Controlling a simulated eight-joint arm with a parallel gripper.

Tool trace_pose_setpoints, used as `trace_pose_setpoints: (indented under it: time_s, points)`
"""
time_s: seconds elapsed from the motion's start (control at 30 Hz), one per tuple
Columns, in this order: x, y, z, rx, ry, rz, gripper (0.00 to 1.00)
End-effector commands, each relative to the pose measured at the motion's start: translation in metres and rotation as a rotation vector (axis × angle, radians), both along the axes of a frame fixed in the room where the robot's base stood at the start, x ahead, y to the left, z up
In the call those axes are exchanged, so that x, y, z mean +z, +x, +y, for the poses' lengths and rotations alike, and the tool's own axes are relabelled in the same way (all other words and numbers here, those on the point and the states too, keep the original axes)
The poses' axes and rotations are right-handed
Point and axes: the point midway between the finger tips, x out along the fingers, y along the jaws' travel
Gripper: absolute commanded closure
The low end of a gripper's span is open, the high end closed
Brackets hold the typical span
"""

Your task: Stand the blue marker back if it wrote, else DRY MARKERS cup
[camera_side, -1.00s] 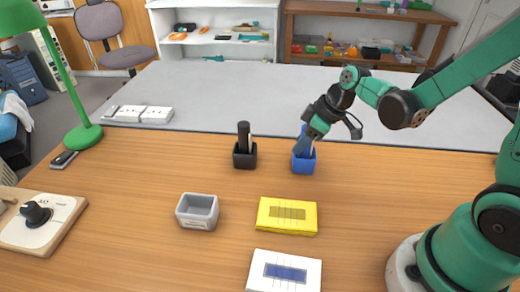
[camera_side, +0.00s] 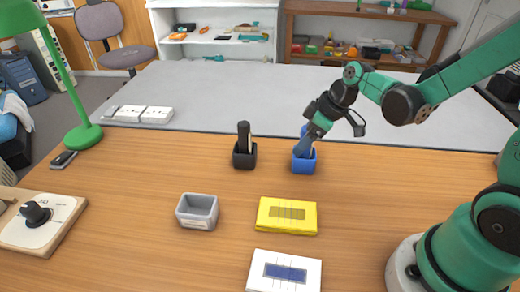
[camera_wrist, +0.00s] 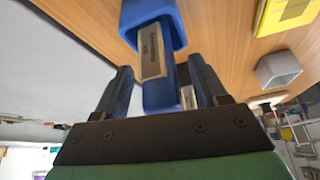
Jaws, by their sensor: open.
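The blue marker (camera_side: 304,131) stands in the small blue cup (camera_side: 304,166) at the back of the desk. My gripper (camera_side: 304,147) comes in from the upper right, tilted, with its fingers at the marker just above the cup. In the wrist view the marker (camera_wrist: 160,97) lies between the spread fingers of my gripper (camera_wrist: 160,68), and gaps show beside it. The blue cup (camera_wrist: 172,14) is beyond the fingertips. A grey cup (camera_side: 197,212) with a front label too small to read stands empty at front left; it also shows in the wrist view (camera_wrist: 277,71).
A black cup (camera_side: 244,160) holding a black marker (camera_side: 243,135) stands left of the blue cup. A yellow pad (camera_side: 287,228) and a white pad with a blue patch (camera_side: 285,284) lie in front. A green lamp (camera_side: 83,137) is at left. The desk between is clear.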

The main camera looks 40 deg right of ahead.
Motion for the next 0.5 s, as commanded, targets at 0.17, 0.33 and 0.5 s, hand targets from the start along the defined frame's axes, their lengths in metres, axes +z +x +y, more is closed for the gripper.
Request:
trace_pose_setpoints:
  time_s: [0.17,0.33,0.5]
  points:
    - [0.023,-0.01,-0.006,-0.003,0.0,0.001,0.35]
    - [0.048,-0.021,-0.012,-0.003,0.0,0.0,0.35]
    - [0.072,-0.031,-0.018,-0.002,0.001,0.0,0.35]
